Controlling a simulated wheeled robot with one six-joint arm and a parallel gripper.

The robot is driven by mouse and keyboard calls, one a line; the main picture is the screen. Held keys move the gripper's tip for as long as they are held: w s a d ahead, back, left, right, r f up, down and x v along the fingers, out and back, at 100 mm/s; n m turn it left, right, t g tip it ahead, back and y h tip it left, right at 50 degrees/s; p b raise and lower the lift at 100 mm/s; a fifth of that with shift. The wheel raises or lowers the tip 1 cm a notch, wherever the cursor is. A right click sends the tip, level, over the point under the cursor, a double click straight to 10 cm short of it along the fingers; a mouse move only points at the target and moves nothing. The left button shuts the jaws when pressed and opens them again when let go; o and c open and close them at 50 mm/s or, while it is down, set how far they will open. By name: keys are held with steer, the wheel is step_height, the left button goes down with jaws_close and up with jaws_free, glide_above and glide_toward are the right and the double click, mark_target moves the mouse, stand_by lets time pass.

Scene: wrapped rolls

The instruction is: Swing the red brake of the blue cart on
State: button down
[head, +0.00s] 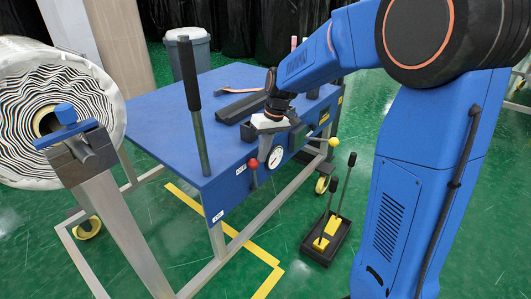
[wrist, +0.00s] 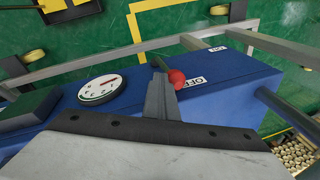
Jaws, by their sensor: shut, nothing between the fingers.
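The blue cart (head: 150,125) has a flat blue top and a front panel facing me. The red brake knob (head: 253,163) is at the panel's top edge, left of a round white dial (head: 276,157). In the wrist view the red knob (wrist: 177,77) lies beside a white label reading OFF (wrist: 192,85). My gripper (head: 264,152) is shut and empty, reaching down over the panel's edge. In the wrist view my shut fingers (wrist: 160,92) are just left of the red knob; I cannot tell whether they touch it. The fingers hide part of the brake's lever.
A black-handled upright bar (head: 190,75) rises from the cart's left side. A yellow knob (head: 334,142) sticks out at the right. A wrapped roll (head: 100,95) stands at the left. A black tray with yellow parts (head: 325,245) lies on the green floor.

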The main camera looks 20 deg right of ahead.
steer(key=s+a+f+t+h, duration=0.4)
steer(key=s+a+f+h, duration=0.2)
steer(key=a, duration=0.7)
steer(key=s+f, duration=0.2)
steer(key=s, duration=0.1)
steer(key=shift+s+n+t+h, duration=0.3)
steer(key=shift+s+t, duration=0.05)
steer(key=shift+t, duration=0.05)
